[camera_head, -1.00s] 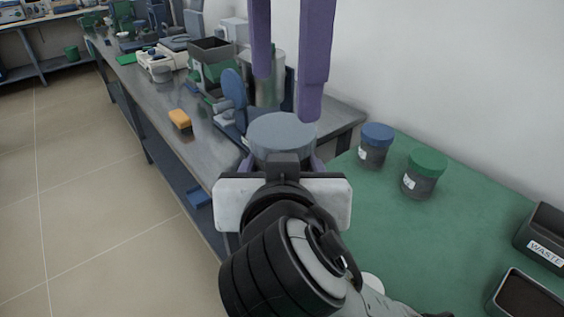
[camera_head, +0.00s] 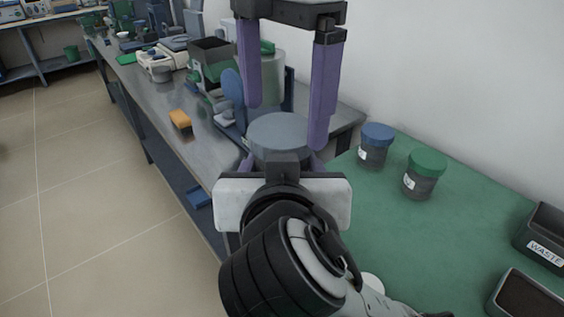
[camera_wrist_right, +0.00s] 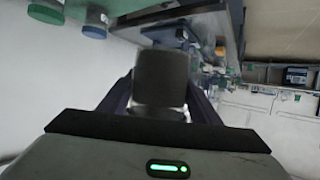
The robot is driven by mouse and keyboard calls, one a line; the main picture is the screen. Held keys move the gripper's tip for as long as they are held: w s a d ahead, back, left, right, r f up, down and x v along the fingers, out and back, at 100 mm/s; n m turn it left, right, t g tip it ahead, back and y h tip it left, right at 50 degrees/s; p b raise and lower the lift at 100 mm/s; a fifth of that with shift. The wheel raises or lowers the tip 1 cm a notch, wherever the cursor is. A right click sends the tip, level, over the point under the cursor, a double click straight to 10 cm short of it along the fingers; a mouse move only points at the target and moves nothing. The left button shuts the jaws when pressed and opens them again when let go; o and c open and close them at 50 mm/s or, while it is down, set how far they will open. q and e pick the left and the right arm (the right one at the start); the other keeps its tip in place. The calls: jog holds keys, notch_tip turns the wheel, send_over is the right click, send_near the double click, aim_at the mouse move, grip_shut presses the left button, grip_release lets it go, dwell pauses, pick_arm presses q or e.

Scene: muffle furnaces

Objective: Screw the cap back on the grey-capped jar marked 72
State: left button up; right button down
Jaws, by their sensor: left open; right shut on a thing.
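The grey-capped jar (camera_wrist_right: 160,104) is held up by my right gripper (camera_head: 281,163), whose purple fingers are on either side of it. The right wrist view shows the jar between the fingers. In the head view the round grey cap (camera_head: 282,133) is on top, hiding most of the jar. I cannot tell how tightly it is seated, and no 72 is readable. My left gripper (camera_head: 285,126) points down from above, open and empty. Its fingers are spread wide on either side of the cap, with the tips near cap height; contact is unclear.
A blue-capped jar (camera_head: 375,147) and a green-capped jar (camera_head: 423,175) stand on the green mat (camera_head: 440,245). A dark bin marked WASTE (camera_head: 543,240) and a dark tray (camera_head: 527,296) are at the right edge. A grey bench (camera_head: 150,100) with equipment runs along behind.

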pick_arm(q)
jog(key=shift+f, duration=1.35)
jog(key=shift+c, duration=0.4)
jog(key=c, duration=1)
jog(key=o, duration=1.2)
jog(key=shift+o, duration=0.2)
notch_tip(320, 180, up, 12)
